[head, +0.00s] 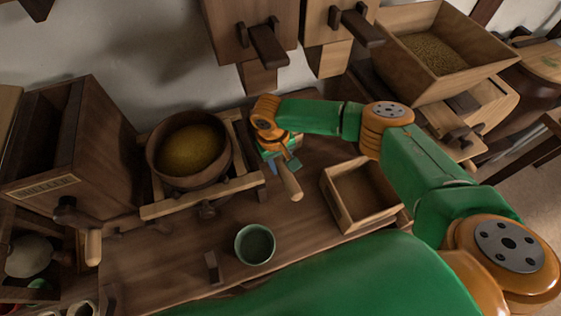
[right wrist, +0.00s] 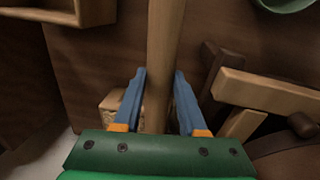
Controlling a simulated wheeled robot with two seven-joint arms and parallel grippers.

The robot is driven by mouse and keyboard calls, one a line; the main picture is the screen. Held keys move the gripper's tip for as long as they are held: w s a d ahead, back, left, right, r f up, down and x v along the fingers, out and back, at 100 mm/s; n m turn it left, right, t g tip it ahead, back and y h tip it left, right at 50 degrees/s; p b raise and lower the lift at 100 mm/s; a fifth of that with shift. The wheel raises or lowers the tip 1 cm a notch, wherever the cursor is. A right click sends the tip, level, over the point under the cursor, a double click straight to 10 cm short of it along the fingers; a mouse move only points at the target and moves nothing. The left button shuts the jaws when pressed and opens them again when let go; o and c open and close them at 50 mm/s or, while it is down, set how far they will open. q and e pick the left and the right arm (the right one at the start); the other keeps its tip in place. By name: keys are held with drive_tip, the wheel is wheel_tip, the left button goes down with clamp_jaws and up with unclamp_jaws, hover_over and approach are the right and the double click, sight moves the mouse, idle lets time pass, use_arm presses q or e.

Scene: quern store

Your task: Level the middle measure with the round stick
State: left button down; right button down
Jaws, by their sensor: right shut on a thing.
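The round stick (head: 289,182) is a pale wooden rod. My right gripper (head: 283,161) is shut on it, and the stick points toward the front of the bench. In the right wrist view the stick (right wrist: 166,40) runs between the blue fingers (right wrist: 160,78). A round wooden vessel (head: 154,160) holding yellow-brown grain (head: 190,148) sits in a wooden frame left of the gripper, apart from the stick. I cannot tell for certain whether this is the middle measure. My left gripper is not in view.
A green cup (head: 255,258) and an open wooden box (head: 343,213) stand on the bench (head: 165,262). A tall wooden case (head: 75,130) is at left. A grain hopper (head: 478,62) is at upper right. Bare bench lies between cup and box.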

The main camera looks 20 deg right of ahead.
drive_tip(key=shift+w+d+p, duration=0.2)
drive_tip(key=shift+d+p, duration=0.7)
drive_tip(key=shift+d, duration=1.4)
drive_tip(key=shift+w+d+p, duration=0.2)
drive_tip(key=shift+d+p, duration=0.25)
drive_tip(key=shift+d, duration=1.8)
